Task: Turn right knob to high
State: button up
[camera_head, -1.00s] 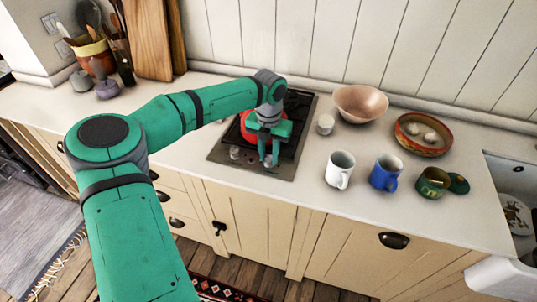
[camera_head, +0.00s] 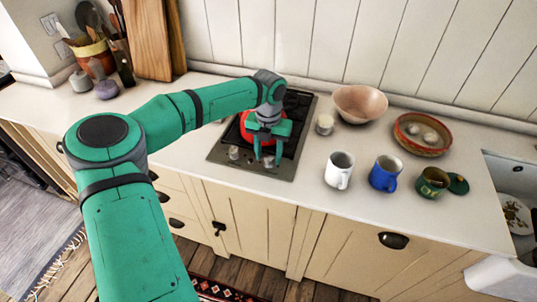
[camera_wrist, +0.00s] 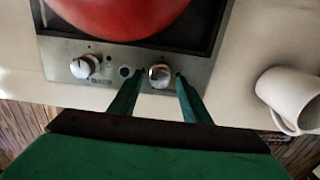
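The stove's right knob (camera_wrist: 160,75) is a round metallic knob on the front strip of the cooktop (camera_wrist: 205,72). In the wrist view my gripper (camera_wrist: 160,80) has its two green fingers spread, one tip on each side of this knob, with gaps visible. I cannot tell whether either finger touches it. The left knob (camera_wrist: 85,66) is pale and sits apart from the fingers; it also shows in the head view (camera_head: 234,152). In the head view my gripper (camera_head: 268,158) points down over the cooktop's front edge, partly hiding the right knob.
A red pot (camera_wrist: 120,15) stands on the cooktop just behind the knobs. A white mug (camera_head: 339,171), a blue mug (camera_head: 384,174) and a green mug (camera_head: 431,181) stand to the right. A small pale jar (camera_head: 324,125) and a pink bowl (camera_head: 360,103) are behind them.

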aim_at(269, 158)
jog(key=shift+r, duration=0.1)
notch_tip(269, 158, up, 11)
jog(key=shift+f, duration=0.2)
dwell(0.7)
